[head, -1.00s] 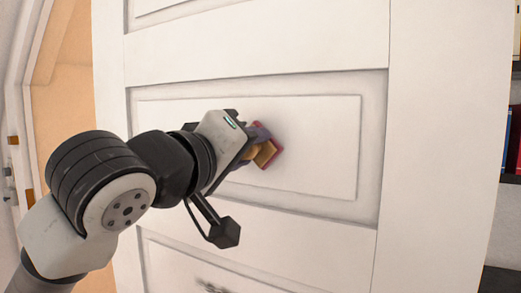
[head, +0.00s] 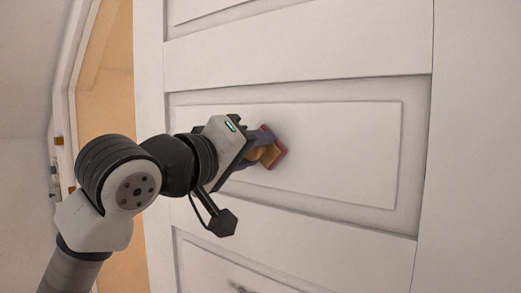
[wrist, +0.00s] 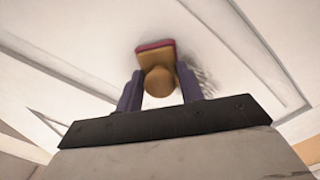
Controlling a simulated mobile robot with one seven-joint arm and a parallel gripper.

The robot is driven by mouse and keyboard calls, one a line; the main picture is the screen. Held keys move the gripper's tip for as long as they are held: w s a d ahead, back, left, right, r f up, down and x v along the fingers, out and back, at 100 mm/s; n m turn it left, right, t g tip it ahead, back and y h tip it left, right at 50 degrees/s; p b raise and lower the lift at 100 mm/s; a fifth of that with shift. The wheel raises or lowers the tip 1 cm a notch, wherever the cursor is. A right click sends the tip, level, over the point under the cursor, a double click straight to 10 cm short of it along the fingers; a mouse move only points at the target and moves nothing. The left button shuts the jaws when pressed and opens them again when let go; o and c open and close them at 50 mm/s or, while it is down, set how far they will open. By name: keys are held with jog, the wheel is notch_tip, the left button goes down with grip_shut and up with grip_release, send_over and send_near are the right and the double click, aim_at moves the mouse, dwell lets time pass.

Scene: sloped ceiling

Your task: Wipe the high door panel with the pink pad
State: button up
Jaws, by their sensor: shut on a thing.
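The pink pad (head: 281,152) has a tan back and handle and shows at the tip of my gripper (head: 252,150). In the wrist view, the pad (wrist: 156,46) lies beyond the round tan knob (wrist: 159,82), between the purple fingers of my gripper (wrist: 160,92), which are shut on it. The pad's face is turned to the white door panel (head: 345,150), left of the panel's middle. It looks to be against the panel or very close; exact contact is hidden. Grey streaks (wrist: 203,75) show on the panel just right of the pad.
A lower door panel (head: 205,265) carries a dark mark (head: 240,287) at the bottom of the head view. The door frame and an orange-lit opening (head: 108,100) are at the left.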

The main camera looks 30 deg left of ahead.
aim_at(281, 148)
jog(key=w+a+p, duration=0.1)
jog(key=a, duration=0.9)
jog(key=shift+p, duration=0.35)
dwell(0.3)
jog(key=shift+s+d+r+b, duration=0.1)
jog(key=shift+s+d+b, duration=0.15)
jog(key=shift+d+b, duration=1.35)
jog(key=shift+s+d+f+b, duration=0.15)
jog(key=shift+d+b, duration=0.3)
jog(key=shift+d, duration=2.3)
jog(key=shift+s+d+r+b, duration=0.25)
jog(key=shift+d+b, duration=0.75)
jog(key=shift+d, duration=1.2)
jog(key=shift+s+d+b, duration=0.2)
jog(key=shift+d+b, duration=0.2)
jog(key=shift+d, duration=1.1)
jog(key=shift+s+d+b, duration=0.15)
jog(key=shift+d+b, duration=0.25)
jog(key=shift+d, duration=1.15)
jog(key=shift+s+d+b, duration=0.2)
jog(key=shift+d+b, duration=0.2)
jog(key=shift+d, duration=1.1)
jog(key=w+a+p, duration=0.2)
jog(key=a+p, duration=0.4)
jog(key=a, duration=1.6)
jog(key=shift+w+a+p, duration=0.2)
jog(key=shift+w+p, duration=0.05)
jog(key=shift+p, duration=0.1)
